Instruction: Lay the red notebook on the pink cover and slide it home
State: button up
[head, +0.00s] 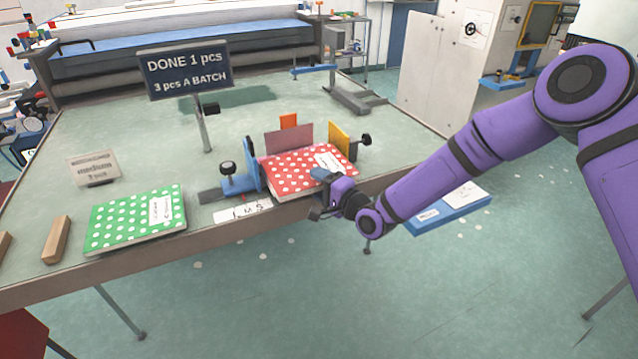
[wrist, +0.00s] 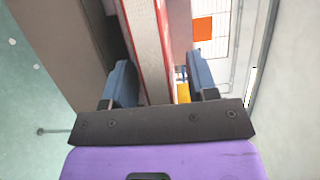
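The red notebook (head: 298,171) with white dots and a white label lies in the fixture at the table's front edge. The pink cover (head: 289,140) shows as a panel rising behind it; whether it continues under the notebook is hidden. My gripper (head: 322,178) is at the notebook's front right corner. In the wrist view my gripper (wrist: 162,84) has one blue finger on each side of the notebook's pale, red-edged side (wrist: 152,45). A gap shows between the notebook and the right finger, so the gripper looks open.
A blue clamp (head: 251,165) stands left of the notebook, a yellow plate (head: 339,137) right, an orange tab (head: 288,120) behind. A green dotted notebook (head: 136,219) and a wooden block (head: 56,239) lie left. A sign (head: 184,70) reads "DONE 1 pcs".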

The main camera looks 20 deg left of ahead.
jog(key=shift+f, duration=0.2)
jog(key=shift+s+d, duration=0.1)
jog(key=s+d, duration=0.6)
jog(key=d, duration=0.1)
jog(key=shift+d, duration=0.25)
dwell(1.7)
jog(key=shift+s, duration=0.1)
